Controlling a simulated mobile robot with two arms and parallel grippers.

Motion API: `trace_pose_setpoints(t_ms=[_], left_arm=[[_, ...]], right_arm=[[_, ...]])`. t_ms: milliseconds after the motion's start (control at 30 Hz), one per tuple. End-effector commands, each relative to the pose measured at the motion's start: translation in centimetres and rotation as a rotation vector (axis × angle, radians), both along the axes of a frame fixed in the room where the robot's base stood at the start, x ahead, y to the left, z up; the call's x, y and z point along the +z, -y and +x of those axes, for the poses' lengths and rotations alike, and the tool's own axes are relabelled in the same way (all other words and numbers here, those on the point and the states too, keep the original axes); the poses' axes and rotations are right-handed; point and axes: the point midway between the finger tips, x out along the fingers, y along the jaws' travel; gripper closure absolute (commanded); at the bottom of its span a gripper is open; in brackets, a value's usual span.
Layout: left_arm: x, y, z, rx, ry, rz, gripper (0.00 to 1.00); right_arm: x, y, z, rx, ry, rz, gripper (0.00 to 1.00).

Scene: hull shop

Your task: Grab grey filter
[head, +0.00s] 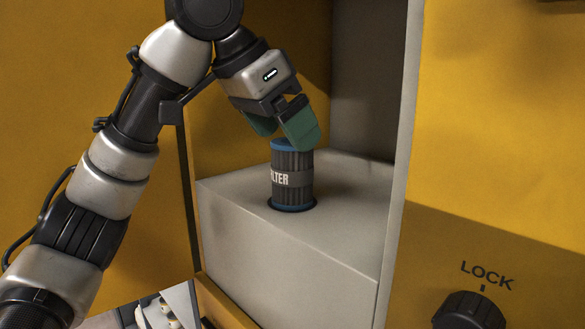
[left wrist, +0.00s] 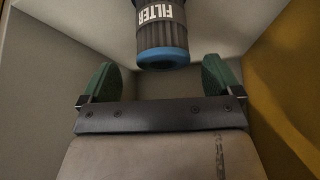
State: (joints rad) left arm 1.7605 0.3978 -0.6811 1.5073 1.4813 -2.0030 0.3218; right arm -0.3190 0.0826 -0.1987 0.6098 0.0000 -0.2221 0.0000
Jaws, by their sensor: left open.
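The grey filter (head: 292,180) is a dark grey ribbed cylinder with blue end rings and white "FILTER" lettering. It stands upright in a round recess on top of a light grey block (head: 330,190) inside an open yellow cabinet. My left gripper (head: 283,130) is at the filter's top end, with its green fingers apart. In the left wrist view the filter (left wrist: 162,30) shows beyond the open fingers, in line with the gap between them. I cannot tell whether a finger touches it. My right gripper is not in view.
The cabinet's light grey side wall edge (head: 398,200) stands close to the right of the block. A dark knob (head: 470,311) marked "LOCK" is on the yellow panel at lower right. There is free room on the block's top around the filter.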

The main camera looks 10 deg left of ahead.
Motion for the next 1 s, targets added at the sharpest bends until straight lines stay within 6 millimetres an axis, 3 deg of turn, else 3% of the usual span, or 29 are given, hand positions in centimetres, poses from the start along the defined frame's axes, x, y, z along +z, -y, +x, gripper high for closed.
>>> trace_pose_setpoints(t_ms=[167,300,600,900,1000], left_arm=[[-1.8,0.9,1.0,0.0,-0.006,0.003,0.07],[-3.5,1.6,1.7,0.0,-0.004,0.001,0.07],[-4.1,1.8,1.8,0.0,-0.001,0.001,0.07],[-4.1,1.8,1.8,0.0,-0.001,0.001,0.53],[-4.0,1.8,1.8,0.0,0.0,0.0,0.63]], right_arm=[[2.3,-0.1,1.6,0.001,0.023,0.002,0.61],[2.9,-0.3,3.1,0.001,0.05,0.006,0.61],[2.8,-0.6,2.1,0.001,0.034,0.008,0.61],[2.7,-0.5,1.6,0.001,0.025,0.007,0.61],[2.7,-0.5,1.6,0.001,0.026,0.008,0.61]])
